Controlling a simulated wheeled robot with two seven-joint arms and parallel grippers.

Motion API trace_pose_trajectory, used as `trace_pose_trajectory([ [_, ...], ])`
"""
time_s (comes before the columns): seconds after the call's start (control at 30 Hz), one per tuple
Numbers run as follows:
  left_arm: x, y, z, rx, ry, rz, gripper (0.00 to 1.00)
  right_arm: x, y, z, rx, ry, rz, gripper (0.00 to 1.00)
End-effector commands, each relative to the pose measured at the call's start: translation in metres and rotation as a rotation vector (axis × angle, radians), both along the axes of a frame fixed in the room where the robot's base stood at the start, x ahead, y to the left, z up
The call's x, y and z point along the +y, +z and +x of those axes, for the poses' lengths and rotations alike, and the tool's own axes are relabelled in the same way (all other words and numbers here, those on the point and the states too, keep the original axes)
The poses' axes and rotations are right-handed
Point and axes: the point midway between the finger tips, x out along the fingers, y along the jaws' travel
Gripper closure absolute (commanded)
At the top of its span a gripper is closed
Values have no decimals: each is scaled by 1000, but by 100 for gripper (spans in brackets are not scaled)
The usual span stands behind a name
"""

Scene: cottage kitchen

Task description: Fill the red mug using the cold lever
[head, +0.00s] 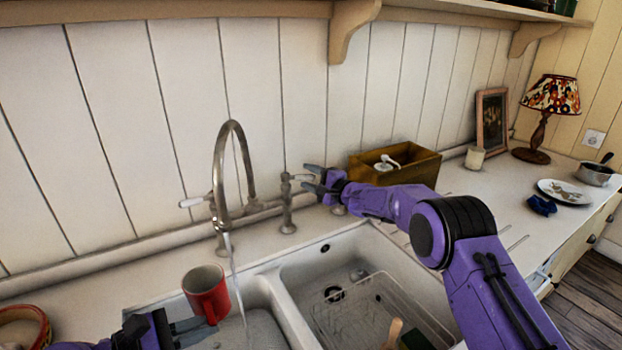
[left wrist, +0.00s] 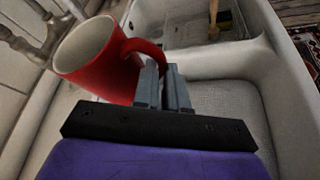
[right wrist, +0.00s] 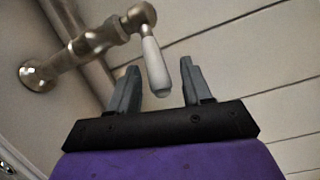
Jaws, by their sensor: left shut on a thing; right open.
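The red mug (head: 206,294) is held over the left sink basin, roughly upright and slightly tilted. My left gripper (head: 195,328) is shut on its handle, as the left wrist view of the mug (left wrist: 100,62) also shows. The mug's pale inside looks empty. The curved tap (head: 219,165) runs a thin water stream (head: 234,265), which passes just right of the mug in the head view. My right gripper (head: 312,179) is open at the tap's right lever; that white lever (right wrist: 155,65) lies between its fingers, contact unclear. The other white lever (head: 192,202) points left.
The right basin holds a wire rack (head: 375,312). A brown wooden box (head: 410,164) stands behind my right arm. A lamp (head: 550,100), a plate (head: 565,191) and a pan (head: 597,172) are on the right counter. A red-rimmed bowl (head: 25,325) is at far left.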

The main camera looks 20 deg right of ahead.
Motion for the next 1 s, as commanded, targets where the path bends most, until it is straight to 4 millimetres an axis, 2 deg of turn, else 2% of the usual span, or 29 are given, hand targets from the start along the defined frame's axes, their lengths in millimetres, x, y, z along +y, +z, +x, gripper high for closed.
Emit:
trace_pose_trajectory([
  [0.03,0,1,0,-2,0,-1,100,0,0,0,0,0,0,51],
  [0.1,0,1,0,-2,0,-1,100,0,0,0,0,0,-1,74],
  [0.2,0,1,0,-2,0,-1,100,0,1,0,-1,0,0,100],
  [0.57,0,1,0,-2,0,-1,100,0,3,-2,-9,-42,6,100],
  [1.0,0,1,0,-2,0,-1,100,14,5,-22,-9,-332,9,100],
])
